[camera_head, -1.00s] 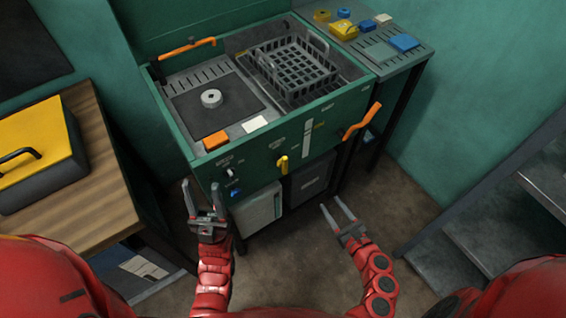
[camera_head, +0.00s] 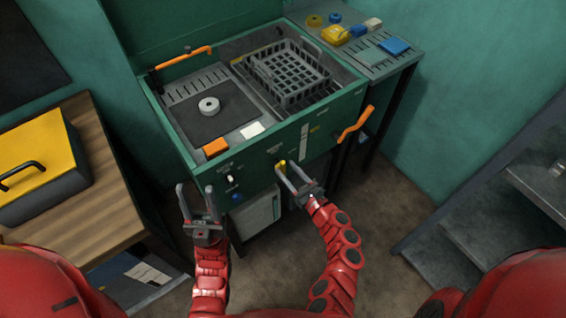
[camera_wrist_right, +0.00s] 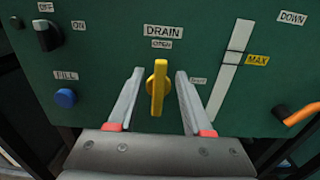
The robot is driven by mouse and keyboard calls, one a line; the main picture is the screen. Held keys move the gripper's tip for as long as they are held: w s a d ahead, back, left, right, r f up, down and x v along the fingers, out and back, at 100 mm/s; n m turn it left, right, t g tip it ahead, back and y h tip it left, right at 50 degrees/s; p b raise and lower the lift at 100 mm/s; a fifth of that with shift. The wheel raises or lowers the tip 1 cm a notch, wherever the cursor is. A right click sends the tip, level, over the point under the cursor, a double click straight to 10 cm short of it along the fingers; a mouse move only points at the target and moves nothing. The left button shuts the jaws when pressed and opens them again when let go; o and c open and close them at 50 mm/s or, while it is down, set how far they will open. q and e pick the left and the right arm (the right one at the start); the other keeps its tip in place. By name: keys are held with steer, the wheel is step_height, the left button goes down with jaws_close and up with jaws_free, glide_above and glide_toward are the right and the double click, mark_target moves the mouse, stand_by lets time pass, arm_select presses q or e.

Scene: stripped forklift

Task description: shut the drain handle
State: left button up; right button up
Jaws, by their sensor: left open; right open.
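The drain handle is a yellow lever (camera_wrist_right: 158,88) on the green front panel, under a DRAIN label (camera_wrist_right: 163,32) with a smaller label, seemingly OPEN, below it. In the right wrist view the lever stands upright. In the head view the drain handle (camera_head: 281,167) shows just beyond my right gripper's fingers. My right gripper (camera_head: 291,176) is open, and its fingers (camera_wrist_right: 158,92) stand on either side of the lever in the wrist view, apart from it. A label to the right is partly hidden by a finger.
An orange lever (camera_head: 355,124) juts from the panel's right side. A black switch knob (camera_wrist_right: 47,36) and blue FILL button (camera_wrist_right: 65,98) are left of the drain handle. A wooden bench with a yellow-topped box (camera_head: 40,150) stands left; grey steps (camera_head: 500,225) stand right.

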mark_target(284, 167)
steer(key=shift+x, duration=1.55)
jaws_close()
